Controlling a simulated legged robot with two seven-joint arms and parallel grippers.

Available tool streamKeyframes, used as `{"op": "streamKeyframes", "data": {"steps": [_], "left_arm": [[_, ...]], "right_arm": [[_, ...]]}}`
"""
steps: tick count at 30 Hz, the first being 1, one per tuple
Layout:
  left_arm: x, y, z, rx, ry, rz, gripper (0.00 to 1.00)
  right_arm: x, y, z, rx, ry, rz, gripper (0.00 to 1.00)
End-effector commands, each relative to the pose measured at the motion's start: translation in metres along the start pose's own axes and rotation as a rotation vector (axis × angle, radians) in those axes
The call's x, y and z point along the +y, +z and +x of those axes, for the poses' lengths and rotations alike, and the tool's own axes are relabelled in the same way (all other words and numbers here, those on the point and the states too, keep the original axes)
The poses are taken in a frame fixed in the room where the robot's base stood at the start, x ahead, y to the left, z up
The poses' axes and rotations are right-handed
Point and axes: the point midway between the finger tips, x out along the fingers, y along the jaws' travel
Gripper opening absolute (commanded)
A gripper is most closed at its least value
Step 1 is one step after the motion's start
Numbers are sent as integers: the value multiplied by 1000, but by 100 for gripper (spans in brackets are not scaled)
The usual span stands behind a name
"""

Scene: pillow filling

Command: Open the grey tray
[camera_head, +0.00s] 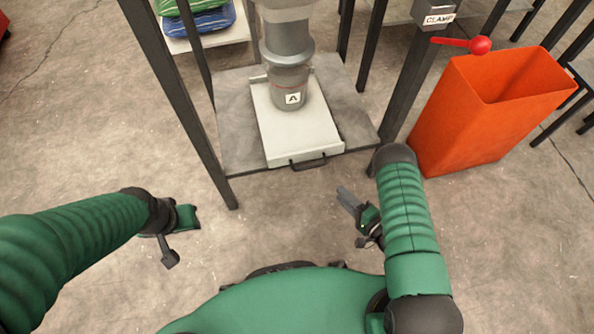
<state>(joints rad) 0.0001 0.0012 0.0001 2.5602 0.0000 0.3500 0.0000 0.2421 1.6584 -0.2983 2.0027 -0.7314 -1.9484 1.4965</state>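The grey tray (297,139) is a pale flat drawer with a dark handle (308,163) on its front edge. It lies on the grey shelf (238,122) of a dark metal frame, under a vertical grey nozzle (288,60) labelled A. My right gripper (347,201) is in front of the shelf, to the right of and nearer than the handle, and touches nothing. Its finger opening is too small to make out. My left gripper (181,232) is low at the left, far from the tray, with a finger part hanging apart from a green part.
An orange bin (465,125) stands right of the frame. A red-knobbed lever (478,45) sits by the CLAMP label (439,19). Dark frame legs (178,100) flank the shelf. Folded green and blue fabric (203,22) lies behind. The concrete floor in front is clear.

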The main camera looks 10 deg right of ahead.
Motion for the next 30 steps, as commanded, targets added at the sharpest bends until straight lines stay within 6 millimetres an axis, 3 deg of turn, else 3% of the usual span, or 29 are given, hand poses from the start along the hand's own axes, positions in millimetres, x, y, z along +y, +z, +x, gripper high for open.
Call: {"op": "streamKeyframes", "data": {"steps": [1, 5, 13, 24, 30], "left_arm": [[0, 1, 7, 1, 0, 0, 36], [0, 2, 11, 2, 0, 1, 36], [0, 11, 47, 1, 0, 0, 36], [0, 22, 94, 1, 0, 0, 36], [0, 23, 100, 1, 0, 0, 36]], "right_arm": [[9, 3, -3, -6, -17, 30, 32], [7, 6, 4, -15, -30, 45, 32], [10, 8, 56, -19, -30, 40, 32], [5, 7, 145, -11, -32, 43, 32], [1, 6, 162, -8, -29, 45, 32]]}}
